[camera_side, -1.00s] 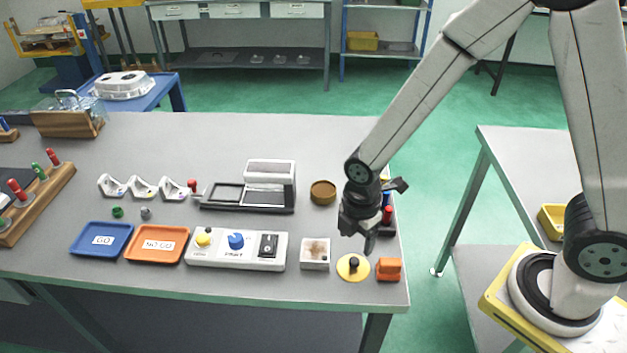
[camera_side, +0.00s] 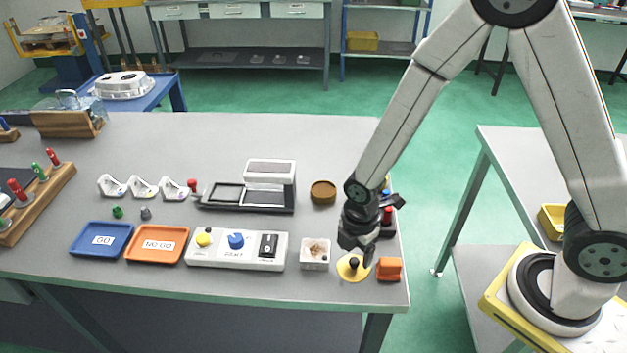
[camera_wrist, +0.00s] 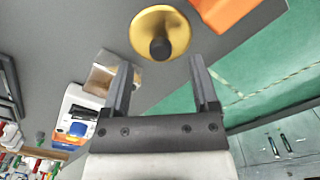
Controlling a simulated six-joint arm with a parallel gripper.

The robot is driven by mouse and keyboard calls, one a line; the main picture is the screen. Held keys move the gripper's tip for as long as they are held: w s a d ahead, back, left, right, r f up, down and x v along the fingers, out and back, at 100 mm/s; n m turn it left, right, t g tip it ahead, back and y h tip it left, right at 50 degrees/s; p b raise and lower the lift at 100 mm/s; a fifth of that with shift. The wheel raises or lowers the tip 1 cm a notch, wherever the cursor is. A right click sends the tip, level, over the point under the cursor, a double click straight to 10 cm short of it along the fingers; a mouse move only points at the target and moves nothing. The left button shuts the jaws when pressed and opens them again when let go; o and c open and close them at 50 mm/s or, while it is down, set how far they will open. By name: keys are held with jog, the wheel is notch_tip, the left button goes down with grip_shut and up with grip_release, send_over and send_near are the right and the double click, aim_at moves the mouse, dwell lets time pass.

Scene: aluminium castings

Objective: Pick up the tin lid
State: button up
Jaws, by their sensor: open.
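The tin lid (camera_side: 353,267) is a flat yellow-gold disc with a black knob, lying on the grey table near its front right corner. In the wrist view the lid (camera_wrist: 176,22) lies beyond the fingertips, its knob roughly in line with the gap between them. My gripper (camera_side: 357,249) is just above the lid and partly covers its far edge in the side view. In the wrist view my gripper (camera_wrist: 161,64) is open, with nothing between its fingers. I cannot tell the exact height of the fingertips above the knob.
An orange block (camera_side: 389,269) stands close to the lid's right. A small white box with brownish contents (camera_side: 315,254) is close to its left, beside a control panel (camera_side: 220,262). A round brown dish (camera_side: 323,191) sits farther back. The table's front edge is near.

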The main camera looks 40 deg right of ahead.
aim_at(355, 260)
jog(key=shift+f, duration=1.8)
jog(key=shift+c, duration=0.2)
grip_shut()
